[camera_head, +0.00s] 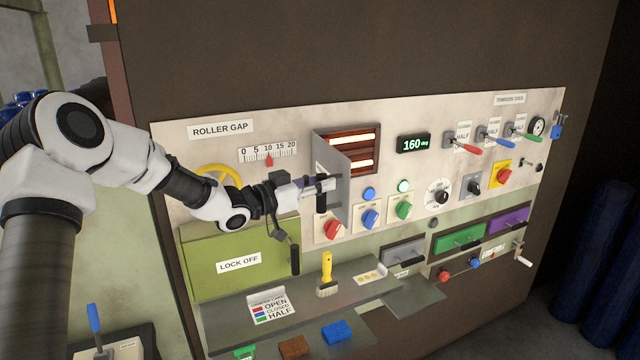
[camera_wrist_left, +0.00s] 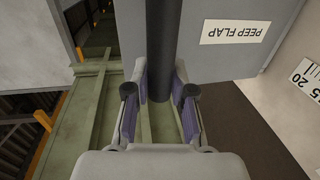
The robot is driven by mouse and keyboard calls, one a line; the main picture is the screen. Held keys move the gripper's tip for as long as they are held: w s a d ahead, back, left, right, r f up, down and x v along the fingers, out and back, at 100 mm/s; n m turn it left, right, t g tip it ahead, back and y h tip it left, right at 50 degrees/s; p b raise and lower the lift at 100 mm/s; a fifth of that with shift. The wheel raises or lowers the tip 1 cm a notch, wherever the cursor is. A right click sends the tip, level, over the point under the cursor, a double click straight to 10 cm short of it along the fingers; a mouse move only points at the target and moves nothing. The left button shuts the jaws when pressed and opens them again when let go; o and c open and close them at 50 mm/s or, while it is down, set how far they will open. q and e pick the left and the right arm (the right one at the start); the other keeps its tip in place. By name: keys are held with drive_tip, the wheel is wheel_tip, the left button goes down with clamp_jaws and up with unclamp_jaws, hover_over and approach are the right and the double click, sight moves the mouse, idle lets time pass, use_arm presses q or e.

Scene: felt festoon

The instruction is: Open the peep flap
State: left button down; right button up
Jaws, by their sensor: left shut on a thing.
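My left gripper (camera_head: 322,186) is at the flap's outer face, shut on the flap's dark upright handle. In the left wrist view, the dark handle (camera_wrist_left: 163,50) runs between the two fingers (camera_wrist_left: 161,98), and the flap (camera_wrist_left: 228,58) bears an upside-down label reading PEEP FLAP. My right gripper is in neither view.
The control panel (camera_head: 220,150) has a yellow handwheel (camera_head: 218,172), several knobs and levers, and a green LOCK OFF box (camera_head: 210,258) below my left arm. A shelf (camera_head: 220,325) below holds a yellow-handled brush (camera_head: 326,275) and a label card (camera_head: 271,305).

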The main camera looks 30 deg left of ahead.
use_arm(q)
drive_tip(key=shift+a+r, duration=0.1)
drive_tip(key=shift+r, duration=0.05)
drive_tip(key=c, duration=1.1)
unclamp_jaws()
drive_tip(key=shift+c, duration=0.2)
drive_tip(key=shift+o, duration=0.8)
drive_tip(key=v, duration=1.1)
drive_tip(key=shift+s+a+f, duration=0.2)
drive_tip(key=shift+s, duration=0.15)
